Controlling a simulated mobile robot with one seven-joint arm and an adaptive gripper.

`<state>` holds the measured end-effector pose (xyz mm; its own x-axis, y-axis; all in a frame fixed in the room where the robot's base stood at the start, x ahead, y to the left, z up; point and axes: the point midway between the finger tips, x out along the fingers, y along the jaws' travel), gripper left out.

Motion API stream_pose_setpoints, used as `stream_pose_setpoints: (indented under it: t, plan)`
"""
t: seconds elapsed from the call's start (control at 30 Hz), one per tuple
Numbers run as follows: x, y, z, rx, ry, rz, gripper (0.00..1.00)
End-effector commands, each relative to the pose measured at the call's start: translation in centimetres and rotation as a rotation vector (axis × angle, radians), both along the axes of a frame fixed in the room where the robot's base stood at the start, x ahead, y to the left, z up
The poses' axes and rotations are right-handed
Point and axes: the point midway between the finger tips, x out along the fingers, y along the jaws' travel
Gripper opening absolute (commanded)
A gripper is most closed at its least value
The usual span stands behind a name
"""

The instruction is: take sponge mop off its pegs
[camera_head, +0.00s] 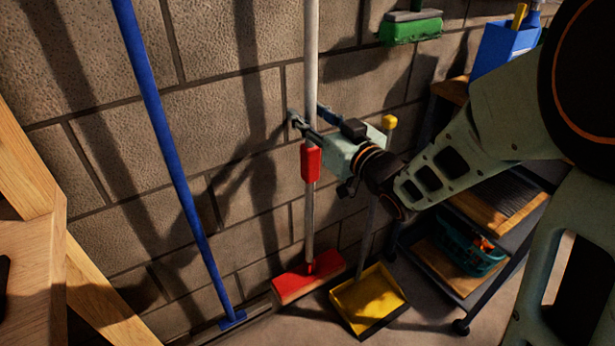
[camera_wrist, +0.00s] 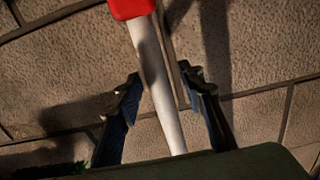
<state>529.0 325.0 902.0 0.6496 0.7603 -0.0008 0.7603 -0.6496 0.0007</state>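What looks like the sponge mop has a pale handle (camera_head: 311,60), a red sleeve (camera_head: 312,163) and a red block head (camera_head: 308,281) near the wall's foot. It stands upright along the block wall in the head view. My gripper (camera_head: 310,119) is at the handle just above the red sleeve. In the wrist view the handle (camera_wrist: 162,88) passes between the two open dark fingers (camera_wrist: 164,85), with a gap at the right finger; whether the left one touches is unclear. The red sleeve (camera_wrist: 131,8) shows at the top there. The pegs are not visible.
A blue pole (camera_head: 165,130) stands to the left. A yellow dustpan (camera_head: 368,298) with a long handle is close at the right. A green brush head (camera_head: 410,28) hangs above. A shelf cart (camera_head: 470,215) stands right, and wooden boards (camera_head: 30,180) are at left.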

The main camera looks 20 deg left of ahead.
Motion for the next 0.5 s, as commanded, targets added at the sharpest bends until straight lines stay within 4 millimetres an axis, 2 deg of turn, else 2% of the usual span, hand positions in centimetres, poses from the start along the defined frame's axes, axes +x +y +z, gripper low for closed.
stream_pose_setpoints:
  t: [0.13, 0.43, 0.5]
  plan:
    - [0.02, -0.01, 0.01, 0.0, 0.0, 0.0, 0.34]
    - [0.01, 0.0, 0.01, 0.0, 0.0, 0.0, 0.01]
    - [0.01, 0.0, 0.02, 0.0, 0.0, 0.0, 0.0]
